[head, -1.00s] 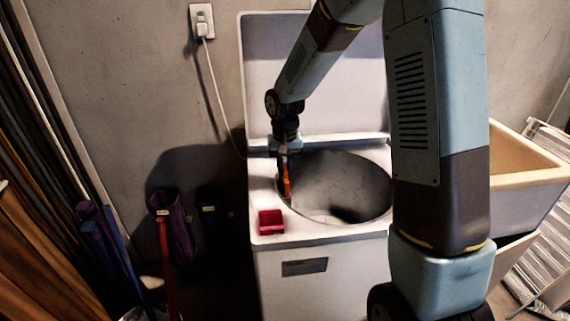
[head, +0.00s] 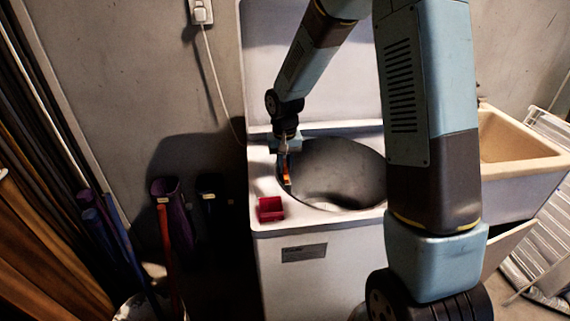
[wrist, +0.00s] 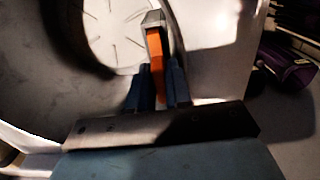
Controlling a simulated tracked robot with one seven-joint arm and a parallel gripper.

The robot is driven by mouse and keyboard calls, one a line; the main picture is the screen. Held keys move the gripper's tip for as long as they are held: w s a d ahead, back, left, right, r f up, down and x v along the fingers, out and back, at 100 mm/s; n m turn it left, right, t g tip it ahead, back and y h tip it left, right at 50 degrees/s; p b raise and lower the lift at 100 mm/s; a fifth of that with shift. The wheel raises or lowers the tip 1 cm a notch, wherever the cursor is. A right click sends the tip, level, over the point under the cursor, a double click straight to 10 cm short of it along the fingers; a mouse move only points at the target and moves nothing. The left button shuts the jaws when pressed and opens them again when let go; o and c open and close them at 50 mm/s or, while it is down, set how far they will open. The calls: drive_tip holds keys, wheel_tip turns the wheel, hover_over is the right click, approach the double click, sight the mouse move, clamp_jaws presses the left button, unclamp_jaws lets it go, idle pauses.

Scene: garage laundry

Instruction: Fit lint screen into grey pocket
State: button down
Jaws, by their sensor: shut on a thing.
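My gripper (head: 285,160) points down at the left rim of the washer's round opening (head: 340,170). In the wrist view my gripper (wrist: 158,88) has its two blue fingers shut on an orange piece (wrist: 156,60), which I take for the lint screen. The orange piece (head: 286,174) also shows as a small upright strip in the head view. A grey block (wrist: 153,18) shows at its far end; I cannot tell whether it is part of the screen or the grey pocket. No other grey pocket is clear to see.
A small red open box (head: 270,209) sits on the white washer's (head: 345,240) front left corner. The raised lid (head: 300,60) stands behind. A beige sink (head: 520,150) is to the right. A purple container (head: 172,215) and long-handled tools stand on the left.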

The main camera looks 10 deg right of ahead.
drive_tip(key=c, duration=1)
unclamp_jaws()
wheel_tip(320, 180, up, 14)
drive_tip(key=shift+f, duration=0.15)
drive_tip(key=s+d+r+t, duration=0.3)
drive_tip(key=s+d+r, duration=0.5)
drive_tip(key=s+r, duration=0.4)
drive_tip(key=s+d+t, duration=0.1)
drive_tip(key=s+d, duration=0.1)
drive_tip(key=s, duration=0.3)
drive_tip(key=s+d+r, duration=0.1)
drive_tip(key=s+d, duration=0.1)
drive_tip(key=s, duration=0.3)
drive_tip(key=s+d+t, duration=0.1)
drive_tip(key=s, duration=0.4)
drive_tip(key=shift+d+r+t, duration=0.3)
drive_tip(key=shift+d+r, duration=0.05)
drive_tip(key=shift+d, duration=0.05)
